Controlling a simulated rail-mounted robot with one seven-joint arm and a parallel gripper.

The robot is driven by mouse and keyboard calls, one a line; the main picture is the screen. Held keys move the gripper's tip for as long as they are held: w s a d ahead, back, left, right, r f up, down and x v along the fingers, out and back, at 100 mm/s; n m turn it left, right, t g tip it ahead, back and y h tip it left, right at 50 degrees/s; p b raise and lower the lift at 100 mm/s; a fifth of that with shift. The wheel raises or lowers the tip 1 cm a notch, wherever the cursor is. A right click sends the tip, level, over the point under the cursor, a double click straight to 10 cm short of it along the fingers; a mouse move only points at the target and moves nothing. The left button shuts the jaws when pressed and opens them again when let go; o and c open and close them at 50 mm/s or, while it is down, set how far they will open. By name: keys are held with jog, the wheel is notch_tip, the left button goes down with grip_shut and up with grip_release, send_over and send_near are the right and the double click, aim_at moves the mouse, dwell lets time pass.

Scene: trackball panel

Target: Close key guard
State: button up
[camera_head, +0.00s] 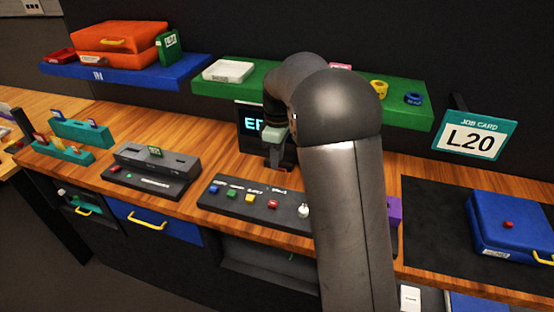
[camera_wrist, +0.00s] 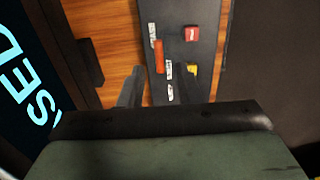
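The dark key panel (camera_head: 235,206) lies on the wooden bench, with blue, green, yellow and red keys in a row and a white ball (camera_head: 303,211) at its right end. The wrist view shows its red key (camera_wrist: 192,34), part of its yellow key (camera_wrist: 191,69), white labels and a small orange piece (camera_wrist: 160,55) beside the labels. I cannot tell which part is the key guard or how it stands. My gripper (camera_head: 279,168) is above the bench behind the panel. In the wrist view its fingers look apart with nothing clearly between them. My arm hides the panel's right side.
A dark screen (camera_head: 252,120) stands close behind my gripper. A green shelf (camera_head: 300,98) runs above. A grey console (camera_head: 150,174) stands left of the panel. A blue case (camera_head: 510,225) lies on a black mat (camera_head: 430,220) at right. Bare wood shows behind the panel.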

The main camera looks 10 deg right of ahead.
aim_at(277, 181)
jog(key=shift+f, duration=1)
jog(key=shift+c, duration=0.3)
grip_shut()
jog(key=shift+s+a, duration=0.1)
